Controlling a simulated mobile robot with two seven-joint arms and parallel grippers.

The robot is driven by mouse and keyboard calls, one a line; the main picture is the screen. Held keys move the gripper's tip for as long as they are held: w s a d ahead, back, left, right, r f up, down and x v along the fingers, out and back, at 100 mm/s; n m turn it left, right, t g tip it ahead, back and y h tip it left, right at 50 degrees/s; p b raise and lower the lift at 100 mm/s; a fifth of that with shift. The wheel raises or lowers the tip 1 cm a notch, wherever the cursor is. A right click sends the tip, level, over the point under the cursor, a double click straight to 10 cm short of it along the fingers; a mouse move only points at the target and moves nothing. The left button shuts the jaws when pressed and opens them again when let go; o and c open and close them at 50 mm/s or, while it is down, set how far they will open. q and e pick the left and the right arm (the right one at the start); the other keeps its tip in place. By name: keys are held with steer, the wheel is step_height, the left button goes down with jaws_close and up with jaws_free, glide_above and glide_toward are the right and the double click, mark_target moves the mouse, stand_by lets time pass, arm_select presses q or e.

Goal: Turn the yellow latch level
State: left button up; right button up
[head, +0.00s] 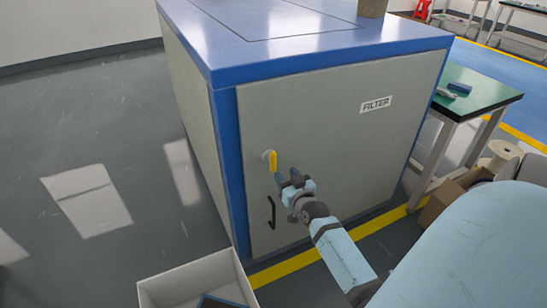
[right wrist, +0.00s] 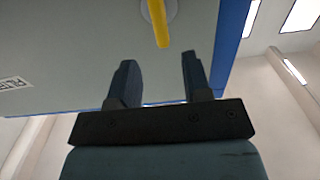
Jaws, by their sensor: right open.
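The yellow latch (head: 273,161) is on the grey door of the blue-edged filter cabinet (head: 330,140), mounted on a round pale base. It points down, close to upright. In the right wrist view the latch (right wrist: 159,24) lies ahead of the fingertips, between the lines of the two fingers. My right gripper (head: 282,178) is open and empty, just below and to the right of the latch, and appears apart from it. In the right wrist view my right gripper (right wrist: 157,62) shows both fingers spread. My left gripper is not in view.
A black door handle (head: 271,212) sits below the latch. A white open box (head: 195,278) stands on the floor at the front left. A green-topped table (head: 480,88) and a cardboard box (head: 437,203) stand to the right. The floor left of the cabinet is clear.

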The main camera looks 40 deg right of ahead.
mark_target(275, 161)
steer(key=b+x, duration=0.1)
steer(key=x, duration=0.8)
steer(key=shift+w, duration=0.1)
jaws_close()
